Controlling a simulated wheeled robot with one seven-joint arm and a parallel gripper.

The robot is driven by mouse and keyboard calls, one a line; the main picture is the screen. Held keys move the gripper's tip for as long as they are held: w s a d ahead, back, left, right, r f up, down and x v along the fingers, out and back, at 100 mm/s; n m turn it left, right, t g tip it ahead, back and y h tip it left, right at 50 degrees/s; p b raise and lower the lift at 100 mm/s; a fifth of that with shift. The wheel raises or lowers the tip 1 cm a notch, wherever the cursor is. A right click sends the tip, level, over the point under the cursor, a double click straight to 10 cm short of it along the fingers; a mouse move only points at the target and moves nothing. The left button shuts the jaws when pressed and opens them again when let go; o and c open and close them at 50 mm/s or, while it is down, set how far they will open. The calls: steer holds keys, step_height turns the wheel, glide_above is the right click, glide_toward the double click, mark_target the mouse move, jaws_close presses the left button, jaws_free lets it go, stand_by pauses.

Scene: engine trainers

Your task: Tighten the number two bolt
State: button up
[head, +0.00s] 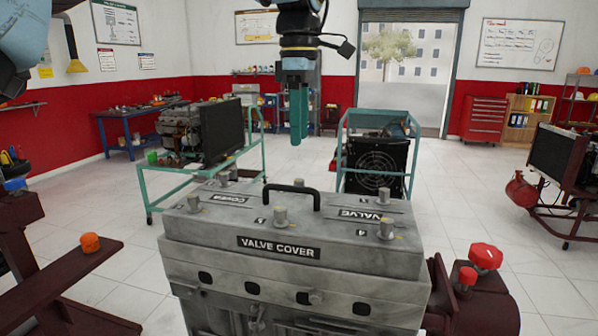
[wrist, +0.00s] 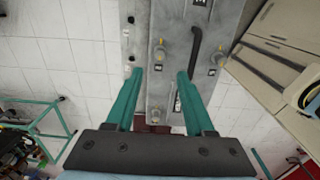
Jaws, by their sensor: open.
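The grey valve cover (head: 285,262) sits on an engine in front of me, with a black handle (head: 291,189) on top. Several bolts stand along its near and far edges, such as a near middle bolt (head: 280,216), a near right bolt (head: 386,229) and a far right bolt (head: 383,196). The number marks beside them are too small to read surely, so I cannot tell which is number two. My gripper (head: 298,140) hangs above and beyond the cover, fingers down. In the wrist view my gripper (wrist: 160,72) is open and empty, with bolts (wrist: 160,52) of the cover below, apart from the fingers.
A red-capped part (head: 486,256) stands at the engine's right. A teal cart (head: 170,182) with an engine stands behind left, and a teal frame with a black fan (head: 376,168) behind right. An orange object (head: 90,243) lies on a dark red stand at left. The air around my gripper is clear.

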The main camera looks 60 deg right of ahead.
mark_target(299, 180)
step_height(299, 180, down, 9)
steer(key=shift+f+p, duration=0.1)
steer(key=shift+p, duration=0.95)
jaws_close()
